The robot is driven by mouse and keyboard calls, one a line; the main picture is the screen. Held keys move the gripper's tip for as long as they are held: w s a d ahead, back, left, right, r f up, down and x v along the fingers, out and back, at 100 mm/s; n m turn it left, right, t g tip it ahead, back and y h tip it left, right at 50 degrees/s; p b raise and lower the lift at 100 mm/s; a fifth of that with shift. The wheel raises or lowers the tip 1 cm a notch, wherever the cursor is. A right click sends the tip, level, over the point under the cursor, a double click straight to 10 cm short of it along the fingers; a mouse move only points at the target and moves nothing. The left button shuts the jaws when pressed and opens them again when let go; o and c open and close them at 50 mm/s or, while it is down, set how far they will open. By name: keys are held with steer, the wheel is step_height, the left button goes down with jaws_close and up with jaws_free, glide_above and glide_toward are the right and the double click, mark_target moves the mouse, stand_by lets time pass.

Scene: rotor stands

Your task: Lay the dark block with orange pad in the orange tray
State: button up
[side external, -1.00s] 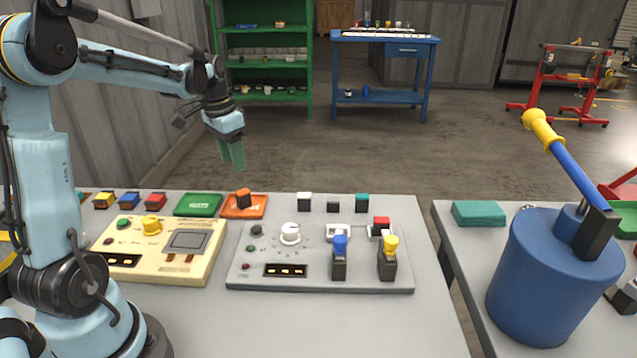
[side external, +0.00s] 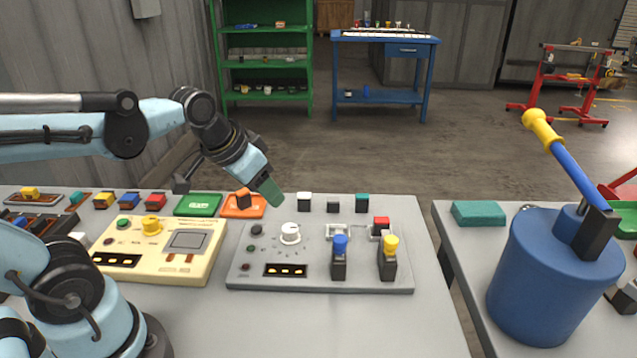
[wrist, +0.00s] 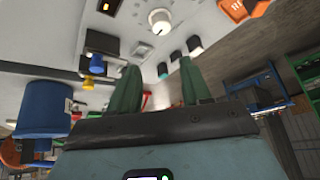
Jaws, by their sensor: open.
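The dark block with the orange pad (side external: 243,200) sits on the orange tray (side external: 230,211) at the back of the grey table. In the wrist view, the tray (wrist: 233,9) shows at the top right, with the block's orange pad (wrist: 257,6) beside its lettering, cut by the frame edge. My gripper (side external: 271,193) is just right of the tray, above the table's back edge, with its green fingers tilted down. In the wrist view, the fingers of my gripper (wrist: 161,84) are spread apart with nothing between them.
A grey control panel (side external: 310,275) with a white knob and blue and yellow levers stands in front. White, black and teal-topped blocks (side external: 333,205) line the back edge. A green tray (side external: 198,205) is left of the orange one. A blue drum (side external: 545,280) stands far right.

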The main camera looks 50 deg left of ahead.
steer(key=shift+t+h, duration=0.3)
steer(key=shift+t, duration=0.3)
steer(key=d, duration=0.1)
steer(key=s+d+f, duration=0.1)
steer(key=s+d, duration=0.1)
steer(key=shift+d+f, duration=0.2)
steer(key=shift+f, duration=0.05)
stand_by(0.6)
